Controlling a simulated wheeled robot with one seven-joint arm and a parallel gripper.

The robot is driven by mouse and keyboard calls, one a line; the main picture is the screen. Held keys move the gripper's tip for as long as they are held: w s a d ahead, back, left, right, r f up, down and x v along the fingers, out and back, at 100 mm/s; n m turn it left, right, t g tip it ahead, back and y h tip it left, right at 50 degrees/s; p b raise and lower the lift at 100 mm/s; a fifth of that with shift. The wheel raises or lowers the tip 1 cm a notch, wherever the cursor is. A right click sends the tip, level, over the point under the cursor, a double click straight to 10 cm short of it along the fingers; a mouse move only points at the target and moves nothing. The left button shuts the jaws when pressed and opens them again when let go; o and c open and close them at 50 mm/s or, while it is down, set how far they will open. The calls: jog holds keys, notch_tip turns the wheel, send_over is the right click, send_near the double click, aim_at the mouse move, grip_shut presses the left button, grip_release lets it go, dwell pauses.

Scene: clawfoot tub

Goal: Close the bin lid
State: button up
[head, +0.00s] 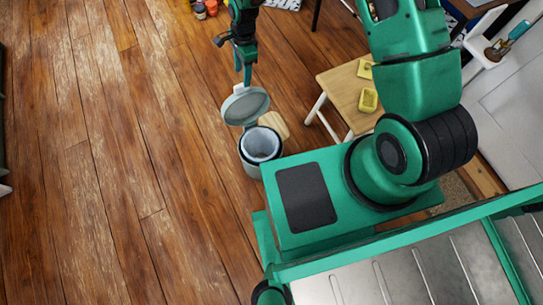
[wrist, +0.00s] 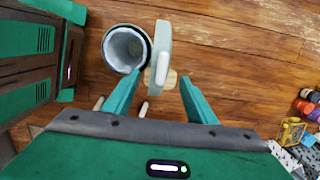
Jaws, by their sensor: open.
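The bin (head: 261,147) is a round grey-green pail with a pale inner bucket, standing on the wooden floor in front of my base. Its lid (head: 244,106) is raised, standing up at the far side of the bin's mouth. My gripper (head: 244,79) is just beyond the lid, close to its upper edge. In the wrist view the bin (wrist: 124,49) is at upper left, and the lid (wrist: 162,50) shows edge-on to its right. My gripper (wrist: 157,92) is open, and the lid's edge lies between the fingers in the picture. I cannot tell whether they touch.
A small wooden stool (head: 345,95) with yellow items on it stands right of the bin. A round wooden piece (head: 275,124) lies on the floor beside the bin. Small colourful jars (head: 206,8) stand far off at the top. The floor to the left is clear.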

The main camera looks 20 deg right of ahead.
aim_at(242, 85)
jog(key=shift+s+a+f, duration=0.1)
jog(key=shift+a+f, duration=0.05)
jog(key=shift+f, duration=1.15)
jog(key=shift+w+a+f, duration=0.1)
jog(key=shift+a+f, duration=0.1)
jog(key=shift+f, duration=1.05)
jog(key=shift+s+a+f, duration=0.1)
jog(key=shift+a+f, duration=0.05)
jog(key=shift+f, duration=1.15)
jog(key=shift+f, duration=0.2)
